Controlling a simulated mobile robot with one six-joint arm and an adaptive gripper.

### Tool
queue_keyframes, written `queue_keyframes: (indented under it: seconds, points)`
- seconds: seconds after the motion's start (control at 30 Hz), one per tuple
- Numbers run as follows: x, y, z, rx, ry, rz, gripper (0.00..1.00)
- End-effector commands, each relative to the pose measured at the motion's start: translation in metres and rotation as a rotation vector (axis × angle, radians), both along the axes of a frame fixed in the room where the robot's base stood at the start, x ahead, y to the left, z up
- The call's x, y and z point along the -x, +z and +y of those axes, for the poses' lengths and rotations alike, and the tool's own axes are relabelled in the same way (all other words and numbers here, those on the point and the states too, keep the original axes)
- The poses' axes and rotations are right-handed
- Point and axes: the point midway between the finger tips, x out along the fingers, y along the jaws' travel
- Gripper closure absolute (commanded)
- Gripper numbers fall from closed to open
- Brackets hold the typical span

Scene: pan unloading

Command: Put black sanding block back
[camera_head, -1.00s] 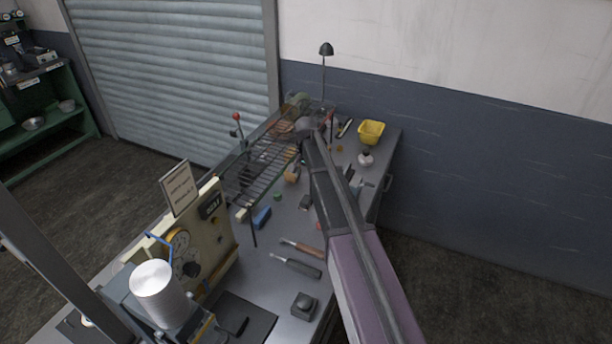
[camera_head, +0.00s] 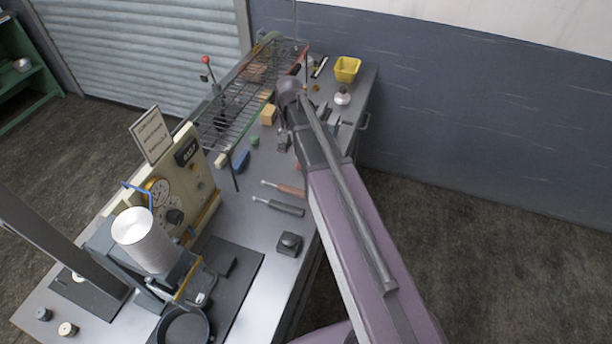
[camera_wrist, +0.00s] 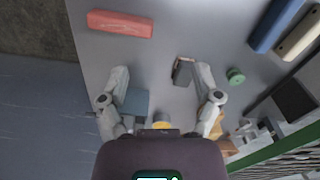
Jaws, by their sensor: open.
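My gripper (camera_wrist: 161,88) is open over the table in the wrist view, its fingers apart with nothing gripped. A small dark block (camera_wrist: 183,71) with a paler edge lies just beyond the right finger; it also seems to show in the head view (camera_head: 284,144). A black rectangular piece (camera_wrist: 294,98) is at the right of the wrist view. A dark block with a raised top (camera_head: 289,243) stands near the table's front edge. I cannot tell which is the black sanding block. A grey-blue block (camera_wrist: 134,104) lies beside the left finger.
A wire rack (camera_head: 235,112) stands beside my arm. A red block (camera_wrist: 119,24), blue block (camera_wrist: 274,24) and green knob (camera_wrist: 236,76) lie around my gripper. Two handled tools (camera_head: 279,207) lie on the table (camera_head: 245,225). A yellow bin (camera_head: 347,69) is at the back.

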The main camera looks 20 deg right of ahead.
Motion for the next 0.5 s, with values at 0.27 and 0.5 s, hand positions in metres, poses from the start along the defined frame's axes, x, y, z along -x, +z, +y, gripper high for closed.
queue_keyframes:
  seconds: [0.27,0.5]
  points:
    - [0.123,0.0,-0.001,0.001,0.24,0.0,0.18]
    - [0.167,0.0,-0.002,0.001,0.355,0.0,0.18]
